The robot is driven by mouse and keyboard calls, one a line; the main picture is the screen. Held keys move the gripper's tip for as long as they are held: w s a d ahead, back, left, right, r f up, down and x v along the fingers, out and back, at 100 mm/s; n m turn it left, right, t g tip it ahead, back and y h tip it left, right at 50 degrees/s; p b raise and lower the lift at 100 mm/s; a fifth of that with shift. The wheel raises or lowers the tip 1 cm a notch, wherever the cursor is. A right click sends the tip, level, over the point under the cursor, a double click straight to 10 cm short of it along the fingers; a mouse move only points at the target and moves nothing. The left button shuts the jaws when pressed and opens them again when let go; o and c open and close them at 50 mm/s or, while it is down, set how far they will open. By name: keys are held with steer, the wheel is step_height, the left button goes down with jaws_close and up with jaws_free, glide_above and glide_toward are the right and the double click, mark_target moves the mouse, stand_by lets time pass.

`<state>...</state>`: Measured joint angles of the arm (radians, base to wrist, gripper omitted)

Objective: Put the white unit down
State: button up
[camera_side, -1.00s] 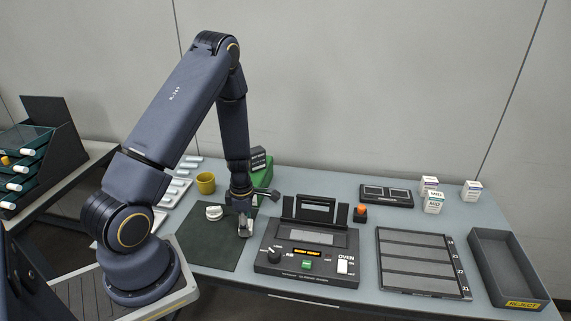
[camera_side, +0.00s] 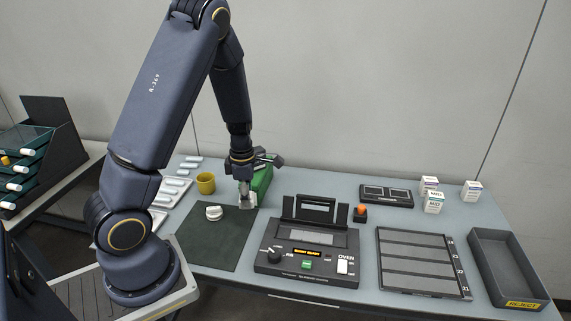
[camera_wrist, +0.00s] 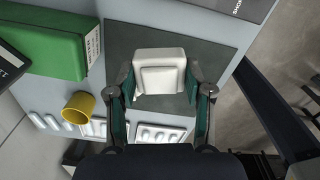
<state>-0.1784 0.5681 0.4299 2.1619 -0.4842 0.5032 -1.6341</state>
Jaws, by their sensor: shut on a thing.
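The white unit (camera_wrist: 160,75) is a pale block with a raised square face, between the two fingers of my gripper (camera_wrist: 163,84) in the wrist view. My gripper is shut on it. In the side view, my gripper (camera_side: 246,194) points down over the back right corner of the dark mat (camera_side: 206,245), with the white unit (camera_side: 248,204) small at its tips. I cannot tell whether the unit touches the mat. A separate small round white piece (camera_side: 214,213) lies on the mat, left of my gripper.
A green box (camera_side: 262,184) stands close behind my gripper. A yellow cup (camera_side: 205,183) and trays of white pieces (camera_side: 172,190) are to the left. The black splicer with its oven (camera_side: 308,252) is to the right. The front of the mat is clear.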

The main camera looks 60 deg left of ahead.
steer(key=w+a+r+m, duration=0.1)
steer(key=w+r, duration=0.1)
steer(key=w, duration=0.9)
steer(key=w+a+r+m, duration=0.1)
steer(key=w+a+r, duration=0.1)
steer(key=w, duration=1)
steer(key=shift+m, duration=0.5)
steer(key=w+d+f, duration=0.1)
steer(key=f, duration=0.2)
steer(key=w+f, duration=0.1)
steer(key=f, duration=0.3)
steer(key=w+d+f, duration=0.1)
steer(key=w+f, duration=0.1)
steer(key=f, duration=0.1)
steer(key=shift+w+d+f, duration=0.1)
steer(key=shift+d+f, duration=0.15)
steer(key=shift+d, duration=0.05)
steer(key=shift+f, duration=2.15)
steer(key=shift+f, duration=0.2)
steer(key=o, duration=1.1)
steer(key=shift+o, duration=0.2)
